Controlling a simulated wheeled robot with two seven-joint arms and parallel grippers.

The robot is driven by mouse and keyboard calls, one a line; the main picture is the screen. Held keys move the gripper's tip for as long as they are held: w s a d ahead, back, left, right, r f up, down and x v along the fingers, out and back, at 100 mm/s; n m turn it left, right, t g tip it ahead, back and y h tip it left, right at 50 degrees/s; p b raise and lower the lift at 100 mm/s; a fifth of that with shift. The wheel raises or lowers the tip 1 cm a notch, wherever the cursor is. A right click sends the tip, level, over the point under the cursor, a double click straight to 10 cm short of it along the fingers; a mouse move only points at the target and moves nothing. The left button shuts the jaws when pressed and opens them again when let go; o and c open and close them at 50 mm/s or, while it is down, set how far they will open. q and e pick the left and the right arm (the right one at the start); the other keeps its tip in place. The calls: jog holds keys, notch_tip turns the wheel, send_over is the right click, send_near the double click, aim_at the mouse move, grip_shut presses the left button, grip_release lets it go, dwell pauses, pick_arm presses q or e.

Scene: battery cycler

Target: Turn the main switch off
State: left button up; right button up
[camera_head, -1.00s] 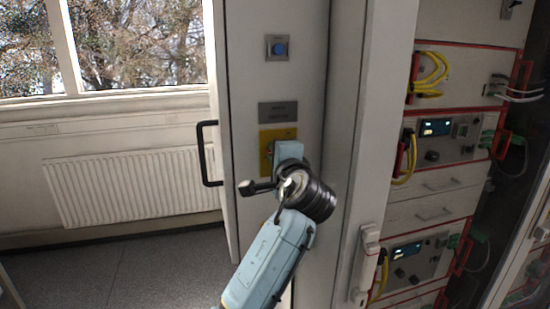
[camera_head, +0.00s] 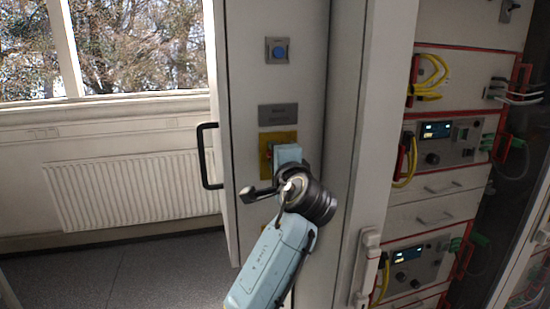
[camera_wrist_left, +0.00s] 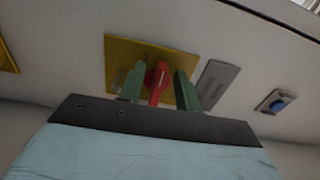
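The main switch is a red handle (camera_wrist_left: 157,83) on a yellow plate (camera_wrist_left: 118,52) on the cabinet front. In the head view the yellow plate (camera_head: 279,136) shows behind my left gripper, which hides most of the switch. In the left wrist view my left gripper (camera_wrist_left: 159,88) has its two green fingers on either side of the red handle. Narrow gaps show between handle and fingers, so it looks open around the handle and not clamped. In the head view my left gripper (camera_head: 276,157) is in front of the plate. My right gripper is not in view.
A grey label plate (camera_head: 278,114) and a blue button (camera_head: 278,49) are above the switch. A black door handle (camera_head: 205,155) is to the left. A rack with cycler units (camera_head: 438,140) and yellow cables (camera_head: 428,78) stands to the right. Floor (camera_head: 150,270) at left is clear.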

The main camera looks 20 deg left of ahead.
pick_arm(q)
jog(key=p+v, duration=0.2)
jog(key=v, duration=1.1)
jog(key=shift+s+d, duration=0.15)
